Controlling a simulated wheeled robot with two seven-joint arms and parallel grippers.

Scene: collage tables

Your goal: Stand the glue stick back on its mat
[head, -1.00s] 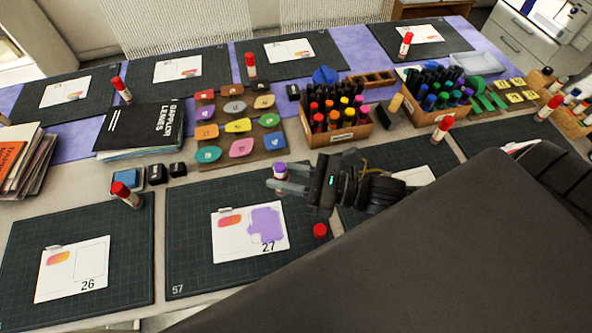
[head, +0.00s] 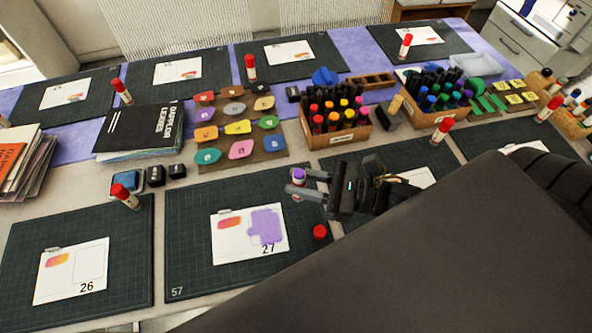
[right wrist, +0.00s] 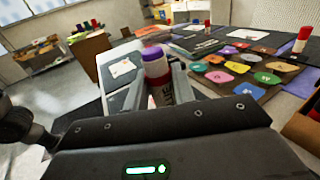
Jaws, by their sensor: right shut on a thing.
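The glue stick (head: 298,176) is uncapped, with a purple end up and a white and red body. My right gripper (head: 300,188) is shut on it, over the right part of mat 57 (head: 190,275). In the right wrist view the glue stick (right wrist: 157,68) stands nearly upright between the two fingers (right wrist: 160,88). Its lower end is hidden, so I cannot tell whether it touches the mat. A red cap (head: 319,231) is on the mat's right edge. A card marked 27 (head: 230,247) with a purple patch lies on the mat. My left gripper is out of view.
Behind the mat are a tray of coloured shapes (head: 215,134) and a box of markers (head: 345,137).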

